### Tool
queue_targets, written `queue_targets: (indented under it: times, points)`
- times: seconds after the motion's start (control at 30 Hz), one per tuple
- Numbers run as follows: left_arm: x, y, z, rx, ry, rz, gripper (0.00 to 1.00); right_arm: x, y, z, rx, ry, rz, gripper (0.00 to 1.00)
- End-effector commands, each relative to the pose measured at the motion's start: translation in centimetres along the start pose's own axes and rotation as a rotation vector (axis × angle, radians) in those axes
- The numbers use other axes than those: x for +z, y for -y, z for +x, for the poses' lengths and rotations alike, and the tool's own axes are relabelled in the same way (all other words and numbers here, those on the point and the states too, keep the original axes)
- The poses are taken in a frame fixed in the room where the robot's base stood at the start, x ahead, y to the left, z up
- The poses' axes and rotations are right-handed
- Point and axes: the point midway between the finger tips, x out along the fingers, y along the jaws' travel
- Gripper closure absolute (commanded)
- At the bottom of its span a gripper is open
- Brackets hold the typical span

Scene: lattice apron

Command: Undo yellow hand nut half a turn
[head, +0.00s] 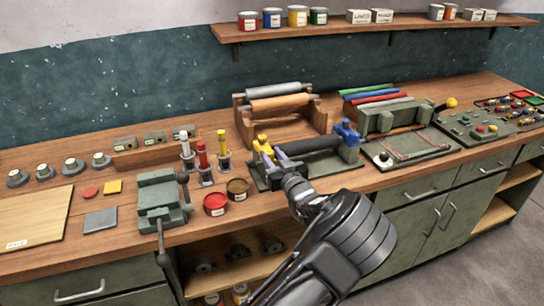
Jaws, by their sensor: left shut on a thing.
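The yellow hand nut (262,144) sits at the left end of a bench fixture with a dark roller (312,146). A blue hand nut (347,130) is at the fixture's right end. My left gripper (274,160) reaches in from the bottom of the view, its fingertips at the yellow nut. It is shut on the yellow nut; the fingers and wrist hide part of the nut and of the fixture's front left. My right gripper is out of view.
A wooden roller rack (283,115) is behind the fixture. A green-framed plate (412,148) lies to the right.

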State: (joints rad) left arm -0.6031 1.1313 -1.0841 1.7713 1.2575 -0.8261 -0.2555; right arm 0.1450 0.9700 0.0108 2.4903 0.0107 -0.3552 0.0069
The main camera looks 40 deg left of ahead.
Motion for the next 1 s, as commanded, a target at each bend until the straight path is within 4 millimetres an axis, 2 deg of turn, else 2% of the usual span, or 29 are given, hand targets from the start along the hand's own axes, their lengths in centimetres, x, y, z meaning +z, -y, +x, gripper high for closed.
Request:
queue_targets:
  times: [0.27, 0.6, 1.0]
  points:
    - [-0.1, -0.5, 0.2, -0.109, -0.01, -0.008, 1.0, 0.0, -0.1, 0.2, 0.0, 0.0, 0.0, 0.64]
    - [0.2, -1.0, 0.3, -0.379, -0.006, -0.006, 1.0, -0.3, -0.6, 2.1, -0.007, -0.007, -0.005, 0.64]
    - [0.0, -1.0, 0.2, -0.411, 0.0, -0.001, 1.0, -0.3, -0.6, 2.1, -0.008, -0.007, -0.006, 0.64]
